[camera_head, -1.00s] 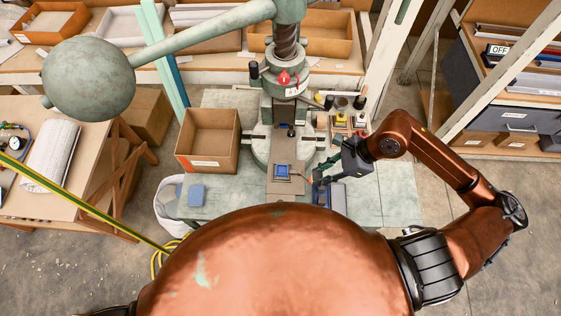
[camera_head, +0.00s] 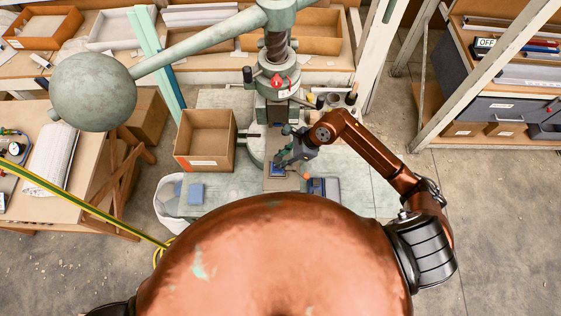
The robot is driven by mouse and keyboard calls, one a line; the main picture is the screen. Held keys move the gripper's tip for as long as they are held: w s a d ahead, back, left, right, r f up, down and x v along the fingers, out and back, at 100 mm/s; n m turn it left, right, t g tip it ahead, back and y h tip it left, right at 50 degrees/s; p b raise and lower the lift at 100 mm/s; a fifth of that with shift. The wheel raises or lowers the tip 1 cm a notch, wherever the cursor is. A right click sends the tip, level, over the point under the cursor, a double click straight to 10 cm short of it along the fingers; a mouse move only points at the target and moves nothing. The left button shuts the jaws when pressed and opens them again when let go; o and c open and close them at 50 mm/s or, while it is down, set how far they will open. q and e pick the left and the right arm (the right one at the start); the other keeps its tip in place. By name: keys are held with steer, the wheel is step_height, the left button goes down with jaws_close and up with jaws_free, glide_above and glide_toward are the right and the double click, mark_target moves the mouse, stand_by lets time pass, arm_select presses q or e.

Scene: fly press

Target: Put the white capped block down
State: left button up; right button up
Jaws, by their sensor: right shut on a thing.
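My right gripper (camera_head: 282,160) is over the blue fixture (camera_head: 278,171) on the brown plate in front of the press column. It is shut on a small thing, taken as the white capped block. The block is too small and too covered by the fingers to make out, and I cannot tell whether it touches the fixture. My left gripper is out of view.
The green fly press (camera_head: 276,85) stands behind, its ball-ended lever (camera_head: 92,90) reaching left. An open cardboard box (camera_head: 206,140) is left of the fixture. A blue-grey tray (camera_head: 323,187) and an orange knob (camera_head: 306,176) are to the right.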

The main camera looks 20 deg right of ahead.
step_height(320, 180, down, 2)
steer(key=shift+a+f+p, duration=0.1)
steer(key=shift+a+p, duration=0.05)
steer(key=shift+p, duration=0.45)
steer(key=shift+f, duration=0.55)
steer(key=shift+w, duration=0.1)
steer(key=shift+f, duration=0.1)
steer(key=shift+f+b, duration=0.4)
steer(key=shift+b, duration=0.05)
steer(key=o, duration=1)
steer(key=shift+f, duration=0.15)
steer(key=shift+c, duration=0.2)
steer(key=shift+s, duration=0.2)
